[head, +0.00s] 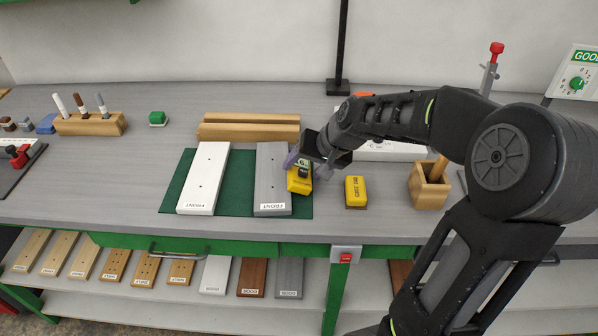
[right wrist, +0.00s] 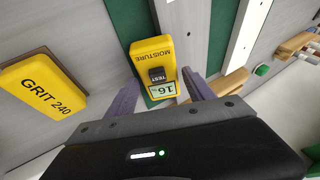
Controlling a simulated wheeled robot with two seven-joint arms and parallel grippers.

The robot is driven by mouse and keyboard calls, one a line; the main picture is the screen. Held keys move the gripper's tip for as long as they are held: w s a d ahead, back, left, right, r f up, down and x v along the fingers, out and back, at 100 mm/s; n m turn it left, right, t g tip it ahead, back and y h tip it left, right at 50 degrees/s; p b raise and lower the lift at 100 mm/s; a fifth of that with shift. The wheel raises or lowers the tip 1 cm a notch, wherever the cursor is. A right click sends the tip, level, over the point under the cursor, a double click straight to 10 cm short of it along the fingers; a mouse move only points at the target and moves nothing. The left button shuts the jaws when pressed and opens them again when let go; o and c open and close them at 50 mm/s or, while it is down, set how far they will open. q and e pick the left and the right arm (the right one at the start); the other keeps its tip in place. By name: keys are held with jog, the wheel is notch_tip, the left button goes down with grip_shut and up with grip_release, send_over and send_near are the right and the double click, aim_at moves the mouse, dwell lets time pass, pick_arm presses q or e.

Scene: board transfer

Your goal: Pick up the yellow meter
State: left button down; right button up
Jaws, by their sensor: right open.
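The yellow moisture meter (head: 299,181) lies at the right edge of the green mat (head: 235,200), beside the grey board. In the right wrist view the meter (right wrist: 153,66) shows its label, a dark TEST button and a display reading 16. My right gripper (head: 301,160) is over the meter's far end in the head view. In the right wrist view its two purple fingers (right wrist: 160,92) are apart, one on each side of the display end. I cannot tell whether they touch it. My left gripper is in neither view.
A white board (head: 204,178) and a grey board (head: 272,180) lie on the mat. A yellow GRIT 240 block (head: 355,191) lies right of the meter, with a wooden holder (head: 428,186) beyond. A wooden rack (head: 248,126) stands behind. Bench space left of the mat is clear.

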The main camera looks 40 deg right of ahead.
jog(key=shift+w+f, duration=0.3)
jog(key=shift+f, duration=0.2)
jog(key=shift+c, duration=0.4)
jog(key=shift+r, duration=0.1)
grip_shut()
notch_tip(320, 180, up, 10)
dwell(0.7)
dwell(0.5)
